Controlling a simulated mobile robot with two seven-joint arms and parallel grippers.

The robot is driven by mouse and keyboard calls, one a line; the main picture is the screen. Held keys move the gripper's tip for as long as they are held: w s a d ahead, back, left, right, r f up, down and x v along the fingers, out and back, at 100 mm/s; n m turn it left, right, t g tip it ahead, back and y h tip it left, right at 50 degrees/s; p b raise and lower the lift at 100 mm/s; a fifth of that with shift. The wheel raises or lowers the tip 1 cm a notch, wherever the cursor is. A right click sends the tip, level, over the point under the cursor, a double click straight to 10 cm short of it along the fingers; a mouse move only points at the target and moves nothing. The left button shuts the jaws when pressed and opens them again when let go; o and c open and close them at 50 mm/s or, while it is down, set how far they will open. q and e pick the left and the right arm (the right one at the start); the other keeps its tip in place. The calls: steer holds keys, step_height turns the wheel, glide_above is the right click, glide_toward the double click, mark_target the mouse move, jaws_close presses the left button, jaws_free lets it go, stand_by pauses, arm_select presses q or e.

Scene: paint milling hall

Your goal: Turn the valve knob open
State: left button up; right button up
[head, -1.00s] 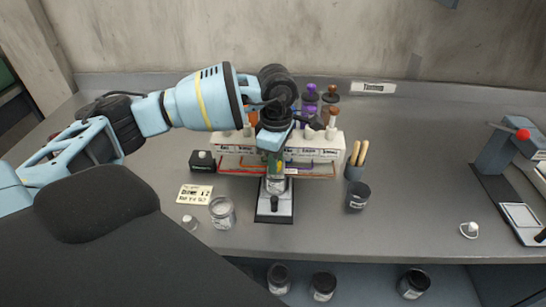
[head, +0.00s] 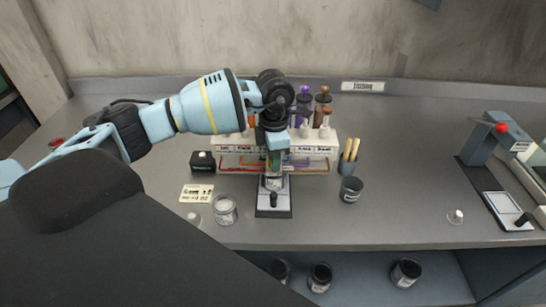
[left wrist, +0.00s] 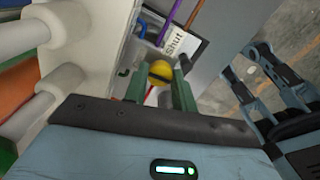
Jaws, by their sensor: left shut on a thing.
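The valve knob (left wrist: 160,72) is a small yellow round piece with a dark band across it, in the left wrist view. The green fingers of my left gripper (left wrist: 160,88) stand on both sides of it, shut on it. A card reading "Shut" (left wrist: 177,42) is just beyond the knob. In the head view my left gripper (head: 275,163) points down in front of the white rack with coloured pipes (head: 232,150); it hides the knob there.
A small stand (head: 273,208) is directly below the gripper. A glass jar (head: 224,210) and a label card (head: 195,194) are left of it. A dark cup (head: 351,189) and a brush pot (head: 348,165) are to the right.

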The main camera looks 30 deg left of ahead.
stand_by(0.3)
arm_select(q)
steer(key=o, duration=1)
steer(key=shift+r, duration=0.1)
steer(key=shift+r, duration=3.8)
steer(key=shift+s, duration=0.1)
